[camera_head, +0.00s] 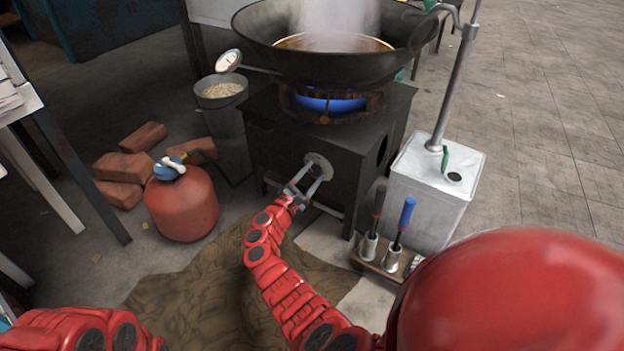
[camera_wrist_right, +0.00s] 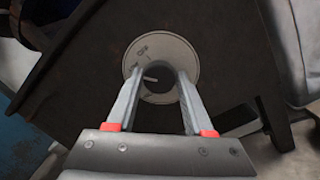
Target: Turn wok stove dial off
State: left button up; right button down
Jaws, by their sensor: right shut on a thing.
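The stove (camera_head: 290,140) is a dark metal box with a round dial plate (camera_head: 319,166) on its front. A blue flame (camera_head: 330,103) burns under the black wok (camera_head: 330,62), which holds steaming liquid. My right gripper (camera_head: 308,180) is at the dial, its fingers on either side of the knob. In the right wrist view, the gripper (camera_wrist_right: 158,85) is shut on the dark round knob (camera_wrist_right: 158,84), in front of a pale plate (camera_wrist_right: 188,58) with markings including "OFF". A light line shows on the knob. My left gripper is not in view; only part of the left arm shows at bottom left.
A red gas cylinder (camera_head: 182,204) and several bricks (camera_head: 122,168) lie left of the stove. A metal can (camera_head: 432,190) with a tap pipe and a wooden holder with tools (camera_head: 388,262) stand to the right. Brown cloth (camera_head: 215,285) covers the ground in front.

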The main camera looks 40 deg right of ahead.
jog(key=m+b, duration=0.2)
jog(key=shift+f+m, duration=0.3)
jog(key=shift+a+m+b, duration=0.1)
jog(key=shift+m+b, duration=0.7)
jog(key=shift+m, duration=0.1)
jog(key=shift+r+m+g+b, duration=0.15)
jog(key=shift+m+g+b, duration=0.2)
jog(key=shift+m, duration=0.45)
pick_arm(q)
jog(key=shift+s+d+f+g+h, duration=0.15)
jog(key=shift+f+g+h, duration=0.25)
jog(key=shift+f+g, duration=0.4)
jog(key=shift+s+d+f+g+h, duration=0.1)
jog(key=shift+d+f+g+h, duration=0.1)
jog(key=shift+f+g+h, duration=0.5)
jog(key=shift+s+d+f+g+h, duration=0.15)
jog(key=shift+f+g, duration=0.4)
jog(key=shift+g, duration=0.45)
pick_arm(e)
jog(key=shift+w+m, duration=0.1)
jog(key=shift+m, duration=1.2)
jog(key=shift+r, duration=0.1)
jog(key=shift+c, duration=1.4)
grip_release()
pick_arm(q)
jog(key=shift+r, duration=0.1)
